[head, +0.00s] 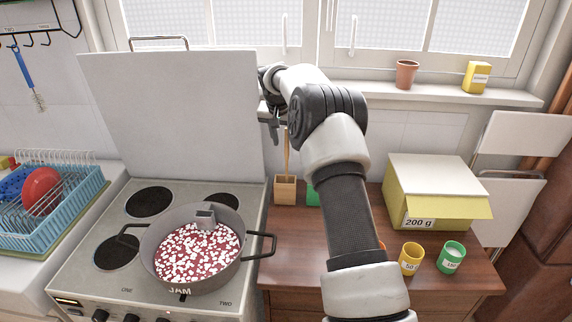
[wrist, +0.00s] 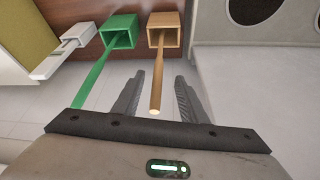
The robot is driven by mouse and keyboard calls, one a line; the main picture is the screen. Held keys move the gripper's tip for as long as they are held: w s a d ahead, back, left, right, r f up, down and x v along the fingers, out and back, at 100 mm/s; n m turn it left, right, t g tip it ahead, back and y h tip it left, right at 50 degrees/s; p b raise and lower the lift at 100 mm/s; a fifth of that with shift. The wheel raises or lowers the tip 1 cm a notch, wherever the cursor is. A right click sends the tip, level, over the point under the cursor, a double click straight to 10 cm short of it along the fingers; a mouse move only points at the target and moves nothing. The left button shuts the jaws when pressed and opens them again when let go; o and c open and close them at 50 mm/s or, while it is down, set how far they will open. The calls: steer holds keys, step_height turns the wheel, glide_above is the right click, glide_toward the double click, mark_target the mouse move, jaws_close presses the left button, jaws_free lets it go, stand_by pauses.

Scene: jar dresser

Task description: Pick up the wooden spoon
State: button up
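The wooden spoon (head: 286,155) stands upright in a square wooden holder (head: 285,191) on the dresser, beside the stove. Only its thin handle shows; the end inside the holder is hidden. My gripper (head: 276,132) is at the top of the handle in the head view. In the wrist view, the handle (wrist: 158,85) lies between the two spread fingers of my gripper (wrist: 160,75), with a gap on both sides. The gripper is open. The wooden holder (wrist: 165,20) shows beyond the fingertips.
A green holder (wrist: 118,30) with a green handle (wrist: 95,75) stands close beside the wooden one. A pot (head: 196,272) of red and white pieces is on the stove. A yellow box (head: 438,190) and small cups stand right of my arm.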

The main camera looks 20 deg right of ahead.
glide_above(286, 166)
steer(key=f, duration=0.4)
steer(key=shift+w+d+f+p, duration=0.1)
steer(key=shift+w+d+p, duration=0.15)
steer(key=shift+p, duration=0.15)
steer(key=shift+c, duration=0.5)
jaws_close()
